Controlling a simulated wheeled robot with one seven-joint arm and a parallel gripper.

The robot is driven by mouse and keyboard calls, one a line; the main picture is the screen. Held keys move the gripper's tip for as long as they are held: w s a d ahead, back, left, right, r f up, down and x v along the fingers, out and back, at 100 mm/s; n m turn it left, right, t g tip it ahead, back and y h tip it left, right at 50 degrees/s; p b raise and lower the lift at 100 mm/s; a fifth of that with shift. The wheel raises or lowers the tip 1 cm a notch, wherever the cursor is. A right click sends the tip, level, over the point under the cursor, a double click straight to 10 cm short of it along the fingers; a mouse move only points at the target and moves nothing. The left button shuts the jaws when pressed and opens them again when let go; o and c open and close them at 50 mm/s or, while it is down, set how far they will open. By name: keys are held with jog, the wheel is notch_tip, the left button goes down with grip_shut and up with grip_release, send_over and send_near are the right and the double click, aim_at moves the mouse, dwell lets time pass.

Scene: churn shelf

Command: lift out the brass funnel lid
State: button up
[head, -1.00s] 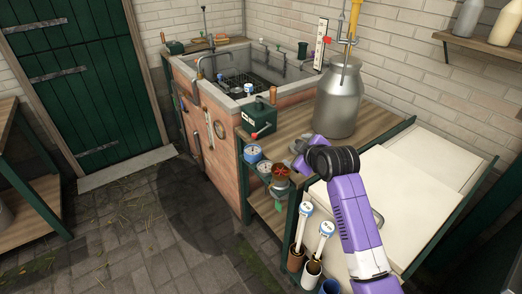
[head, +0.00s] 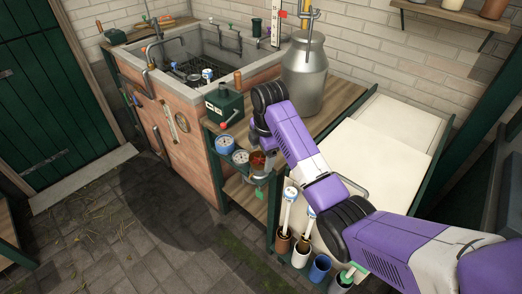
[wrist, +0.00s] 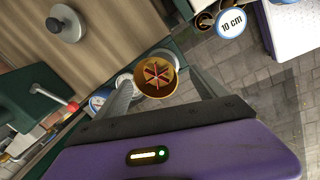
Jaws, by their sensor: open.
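A round brass-rimmed piece with a red and dark segmented centre, likely the brass funnel lid (wrist: 156,76), sits at the edge of the wooden stand. In the head view it shows small and reddish (head: 257,160), partly covered by my gripper. My gripper (wrist: 158,84) is open. Its two fingers lie on either side of the brass piece in the wrist view, with nothing held. I cannot tell how far above the piece the fingertips are. In the head view my gripper (head: 264,152) is over the front edge of the stand.
Blue-rimmed white round pieces (head: 225,143) stand beside it, near a green box (head: 224,103) with a red knob. A tall metal can (head: 304,75) stands on the wooden top. Below my arm are white-handled tools in holders (head: 283,241). The sink (head: 185,62) is behind.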

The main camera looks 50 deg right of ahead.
jog(key=shift+w+d+f, duration=0.1)
jog(key=shift+w+f, duration=0.05)
jog(key=shift+f, duration=0.8)
jog(key=shift+w+d+f, duration=0.1)
jog(key=shift+w+f, duration=0.05)
jog(key=shift+f, duration=0.85)
jog(key=shift+w+f, duration=0.15)
jog(key=shift+f, duration=0.8)
